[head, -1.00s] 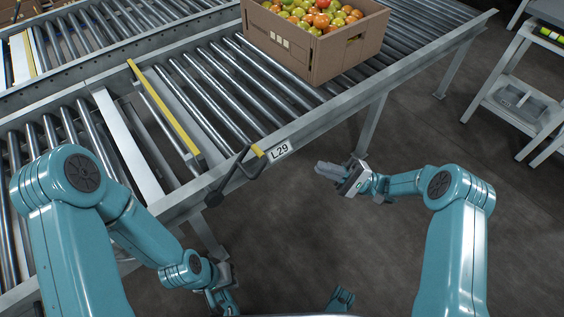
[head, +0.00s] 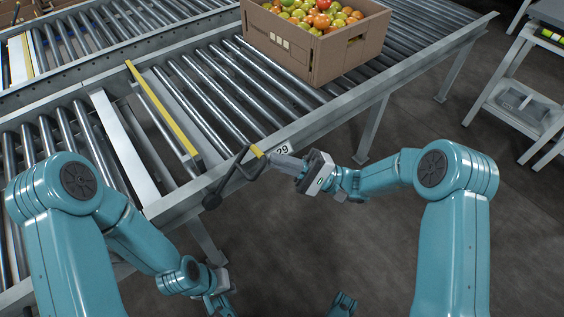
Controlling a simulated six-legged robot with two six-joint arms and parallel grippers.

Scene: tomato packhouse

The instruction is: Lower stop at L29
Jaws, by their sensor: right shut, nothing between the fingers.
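The stop at L29 is a yellow-topped bar (head: 160,108) lying across the roller conveyor, standing up at the rollers. Its dark crank-like lever (head: 226,180) is on the near side rail, with a yellow mark at its upper end. The L29 label (head: 283,149) on the rail is partly covered by my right gripper. My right gripper (head: 278,161) is shut and empty, its fingertips close to the lever's right end; I cannot tell if they touch. My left gripper (head: 222,304) is low at the bottom, beside the conveyor leg, with its fingers mostly hidden.
A cardboard box (head: 314,54) of red, orange and green tomatoes stands on the rollers beyond the stop. A grey shelf cart (head: 518,100) stands at right. The floor between the conveyor and cart is clear.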

